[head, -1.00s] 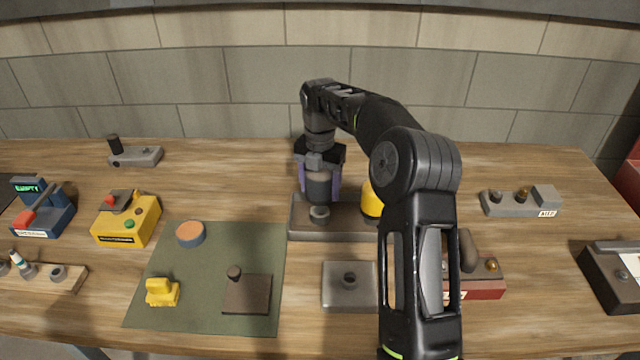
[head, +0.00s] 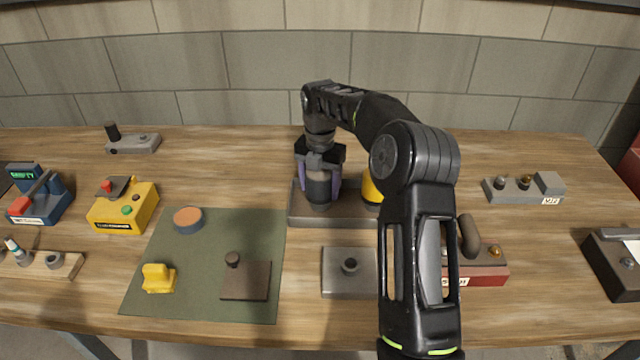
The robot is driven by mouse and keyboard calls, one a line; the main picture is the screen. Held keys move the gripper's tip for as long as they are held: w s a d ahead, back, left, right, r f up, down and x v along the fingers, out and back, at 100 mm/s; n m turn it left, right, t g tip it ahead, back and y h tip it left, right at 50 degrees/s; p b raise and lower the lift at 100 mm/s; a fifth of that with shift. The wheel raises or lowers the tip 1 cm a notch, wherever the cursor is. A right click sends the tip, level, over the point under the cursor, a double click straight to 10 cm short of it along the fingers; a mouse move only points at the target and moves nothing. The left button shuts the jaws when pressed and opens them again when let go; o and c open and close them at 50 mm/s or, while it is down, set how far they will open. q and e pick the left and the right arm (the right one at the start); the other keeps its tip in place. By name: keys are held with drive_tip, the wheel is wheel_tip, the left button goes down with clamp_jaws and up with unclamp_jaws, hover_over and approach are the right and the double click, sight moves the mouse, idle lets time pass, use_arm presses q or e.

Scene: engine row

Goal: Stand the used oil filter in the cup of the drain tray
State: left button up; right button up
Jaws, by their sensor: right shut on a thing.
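The used oil filter, a dark grey cylinder (head: 319,190), is upright between the purple fingers of my right gripper (head: 320,181), which is shut on it. Its lower end is at the left part of a long grey-brown block (head: 345,217), which I take for the drain tray. The round cup there is hidden or merges with the filter's dark lower end; I cannot tell whether the filter rests in it. A yellow cylinder (head: 371,191) stands on the block's right part, partly behind my right arm. My left gripper is not in view.
A grey plate with a stub (head: 349,287) lies in front of the block. A green mat (head: 200,300) with small parts lies left. A red box (head: 485,276) is partly behind my arm. A grey fixture (head: 520,196) stands right. The wood behind the block is clear.

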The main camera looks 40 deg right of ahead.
drive_tip(key=o, duration=1.6)
drive_tip(key=shift+c, duration=0.2)
wheel_tip(320, 180, up, 5)
drive_tip(key=shift+r+b, duration=0.2)
drive_tip(key=shift+b, duration=0.25)
drive_tip(key=shift+r+p, duration=0.8)
drive_tip(key=shift+r, duration=0.45)
drive_tip(key=shift+f, duration=0.1)
